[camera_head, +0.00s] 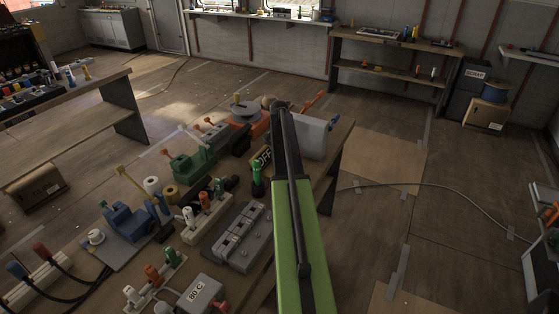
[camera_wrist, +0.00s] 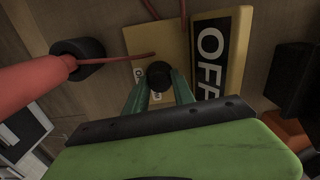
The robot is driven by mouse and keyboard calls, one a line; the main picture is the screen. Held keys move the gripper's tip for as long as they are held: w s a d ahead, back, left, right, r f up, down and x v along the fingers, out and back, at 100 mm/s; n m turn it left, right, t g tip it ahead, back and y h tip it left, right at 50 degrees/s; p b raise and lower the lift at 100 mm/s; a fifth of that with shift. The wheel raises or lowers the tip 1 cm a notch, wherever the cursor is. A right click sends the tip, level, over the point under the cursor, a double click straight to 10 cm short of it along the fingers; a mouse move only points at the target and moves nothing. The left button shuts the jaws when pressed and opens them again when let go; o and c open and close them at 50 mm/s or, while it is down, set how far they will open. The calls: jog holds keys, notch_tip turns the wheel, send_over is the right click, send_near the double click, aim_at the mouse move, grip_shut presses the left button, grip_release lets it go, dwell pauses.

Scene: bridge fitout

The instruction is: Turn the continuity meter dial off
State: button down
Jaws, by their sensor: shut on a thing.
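The continuity meter (camera_wrist: 150,42) is a yellow, flat-faced box in the wrist view, with a round black dial (camera_wrist: 159,74) and small white labels beside the dial. My gripper (camera_wrist: 160,88) has its two green fingers closed on either side of the dial. The dial's pointer mark cannot be made out. A yellow block with a black plate reading OFF (camera_wrist: 210,50) stands just right of the meter.
A red cylinder (camera_wrist: 35,78) and a black round part (camera_wrist: 78,58) lie close left of the meter. Thin red leads cross near it. The bench is crowded with a grey switch box (camera_head: 240,237) and several coloured fittings. Open floor lies right of the bench.

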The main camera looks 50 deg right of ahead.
jog(key=shift+a+m, duration=0.1)
jog(key=shift+m, duration=0.4)
jog(key=c, duration=1.1)
grip_release()
jog(key=shift+o, duration=0.2)
notch_tip(320, 180, up, 17)
jog(key=p, duration=1.7)
jog(key=shift+r, duration=0.2)
